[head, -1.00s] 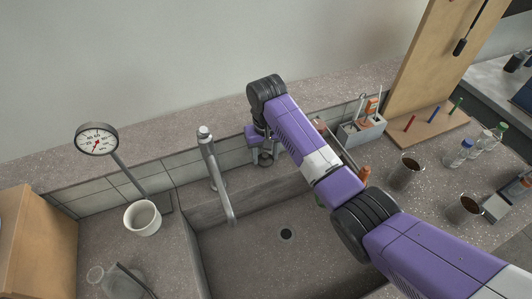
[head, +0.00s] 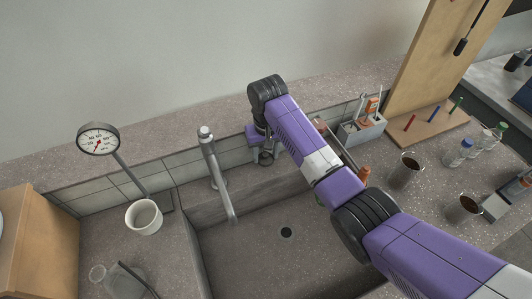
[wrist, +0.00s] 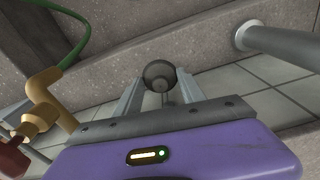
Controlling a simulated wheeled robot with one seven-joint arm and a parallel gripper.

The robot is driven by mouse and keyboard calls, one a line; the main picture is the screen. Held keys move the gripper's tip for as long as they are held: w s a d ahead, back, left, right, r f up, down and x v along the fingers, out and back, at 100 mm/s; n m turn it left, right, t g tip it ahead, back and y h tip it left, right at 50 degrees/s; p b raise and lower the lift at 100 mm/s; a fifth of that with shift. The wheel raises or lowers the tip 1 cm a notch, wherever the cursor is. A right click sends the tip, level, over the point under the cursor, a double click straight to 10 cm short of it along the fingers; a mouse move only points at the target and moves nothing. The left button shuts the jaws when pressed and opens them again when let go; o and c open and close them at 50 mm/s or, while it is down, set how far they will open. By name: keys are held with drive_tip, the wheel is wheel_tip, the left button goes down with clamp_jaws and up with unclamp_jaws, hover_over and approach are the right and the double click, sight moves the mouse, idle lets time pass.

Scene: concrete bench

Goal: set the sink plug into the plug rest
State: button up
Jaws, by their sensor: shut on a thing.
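My gripper (wrist: 160,88) shows in the wrist view with its two grey fingers on either side of a dark grey, round-ended thing, the sink plug (wrist: 160,73). The gripper is shut on it. In the head view my gripper (head: 266,157) is at the back edge of the sink, right of the tap, mostly behind my own wrist. The plug cannot be made out clearly there. I cannot pick out the plug rest in either view; it may be hidden by my arm or gripper.
The tap (head: 213,170) stands left of my gripper; its pipe (wrist: 280,43) is close in the wrist view. A brass fitting (wrist: 45,95) with a green hose is on the other side. The sink basin (head: 260,262) is empty. A white mug (head: 144,217) stands left.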

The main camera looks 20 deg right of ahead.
sight(268, 174)
drive_tip(key=shift+g, duration=0.5)
drive_tip(key=s+f, duration=0.1)
drive_tip(key=f, duration=0.1)
drive_tip(key=s+f, duration=0.1)
drive_tip(key=shift+s+a+f, duration=0.1)
drive_tip(key=shift+s+f, duration=0.25)
drive_tip(key=shift+f, duration=0.05)
drive_tip(key=o, duration=1.4)
drive_tip(key=shift+t, duration=0.5)
drive_tip(key=r, duration=0.4)
drive_tip(key=w+r, duration=0.1)
drive_tip(key=r, duration=0.2)
drive_tip(key=w+r, duration=0.1)
drive_tip(key=r, duration=0.3)
drive_tip(key=shift+r, duration=0.3)
drive_tip(key=shift+w, duration=0.1)
